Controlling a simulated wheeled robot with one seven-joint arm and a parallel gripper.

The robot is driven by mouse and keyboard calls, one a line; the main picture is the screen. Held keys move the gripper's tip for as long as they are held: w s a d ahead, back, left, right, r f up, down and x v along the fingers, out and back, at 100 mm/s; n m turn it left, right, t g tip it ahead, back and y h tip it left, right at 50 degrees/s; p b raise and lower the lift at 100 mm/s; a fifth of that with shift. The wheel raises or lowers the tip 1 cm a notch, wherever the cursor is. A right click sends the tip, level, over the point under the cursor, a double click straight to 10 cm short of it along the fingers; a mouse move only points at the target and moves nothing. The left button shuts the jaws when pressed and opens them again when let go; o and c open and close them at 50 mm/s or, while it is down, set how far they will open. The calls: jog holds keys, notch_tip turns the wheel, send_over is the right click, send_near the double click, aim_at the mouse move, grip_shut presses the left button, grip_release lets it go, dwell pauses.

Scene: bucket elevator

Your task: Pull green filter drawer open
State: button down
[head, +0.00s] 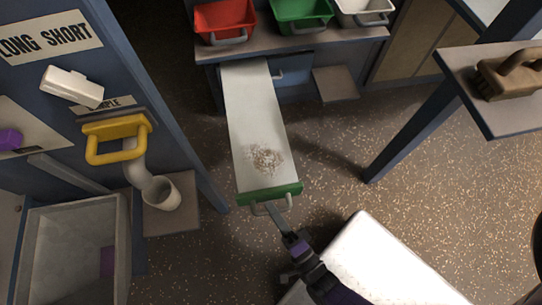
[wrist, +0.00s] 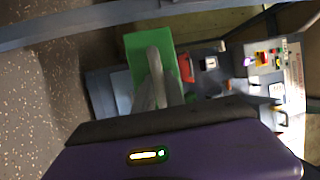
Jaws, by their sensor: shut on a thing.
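The green filter drawer (head: 270,193) is pulled far out from the cabinet below the bin shelf. Its long pale tray (head: 255,110) lies exposed, with a patch of brownish crumbs (head: 263,158) near the front end. The green front carries a pale bar handle. My gripper (head: 274,212) is at that handle and shut on it. In the wrist view the green front (wrist: 138,52) and the handle (wrist: 155,75) rise just beyond my purple gripper body, which hides the lower part of the grip.
Red (head: 224,18), green (head: 300,12) and white (head: 364,10) bins stand on the shelf behind. A blue post (head: 405,130) and a brush (head: 510,75) on a ledge are at right. A yellow handle (head: 118,135), a spout and a grey bin (head: 72,245) are at left. Speckled floor is open right of the drawer.

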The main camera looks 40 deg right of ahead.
jog(key=shift+a, duration=0.1)
jog(key=c, duration=1.4)
grip_release()
jog(key=v, duration=0.8)
